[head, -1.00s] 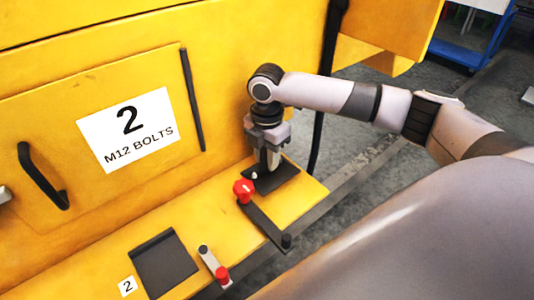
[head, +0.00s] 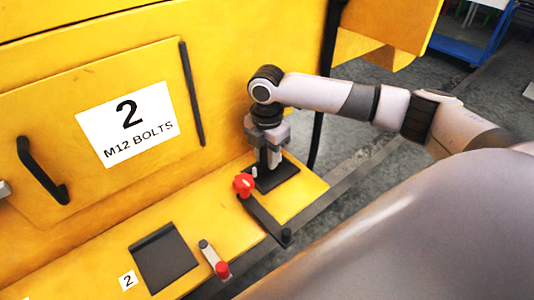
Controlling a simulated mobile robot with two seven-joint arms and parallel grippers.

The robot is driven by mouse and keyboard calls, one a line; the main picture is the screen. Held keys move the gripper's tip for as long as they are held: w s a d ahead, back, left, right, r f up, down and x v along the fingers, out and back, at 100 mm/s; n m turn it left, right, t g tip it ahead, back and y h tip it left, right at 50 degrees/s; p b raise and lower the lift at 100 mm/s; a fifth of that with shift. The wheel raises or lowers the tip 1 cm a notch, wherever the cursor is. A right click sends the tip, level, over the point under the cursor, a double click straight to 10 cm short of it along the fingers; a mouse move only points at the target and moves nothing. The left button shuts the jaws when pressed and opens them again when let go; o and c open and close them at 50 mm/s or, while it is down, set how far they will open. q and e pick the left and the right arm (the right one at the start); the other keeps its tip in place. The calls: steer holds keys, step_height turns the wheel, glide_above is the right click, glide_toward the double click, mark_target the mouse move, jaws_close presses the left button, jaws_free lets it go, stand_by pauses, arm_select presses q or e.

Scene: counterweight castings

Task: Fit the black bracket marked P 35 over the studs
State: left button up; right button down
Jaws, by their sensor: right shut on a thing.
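My right gripper (head: 270,158) points down over the right end of the yellow ledge. It is shut on a black bracket (head: 284,176), a dark flat plate low at the ledge against the yellow wall. No P 35 mark can be read on it. A small pale peg (head: 254,172) shows at the plate's left edge; I cannot tell if it is a stud passing through the plate. Other studs are hidden or too small to see. Whether the plate lies flat on the ledge cannot be told. My left gripper is not in view.
A red knob (head: 243,184) and a dark bar (head: 265,220) stand just in front of the bracket. A second black plate (head: 163,262) lies on the ledge (head: 100,268) beside a tag 2. A red-ended lever (head: 214,259) is near the front edge.

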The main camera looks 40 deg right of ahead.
steer(key=shift+f, duration=0.1)
stand_by(0.7)
steer(key=c, duration=0.8)
jaws_free()
steer(key=shift+o, duration=0.2)
step_height(320, 180, up, 15)
stand_by(0.4)
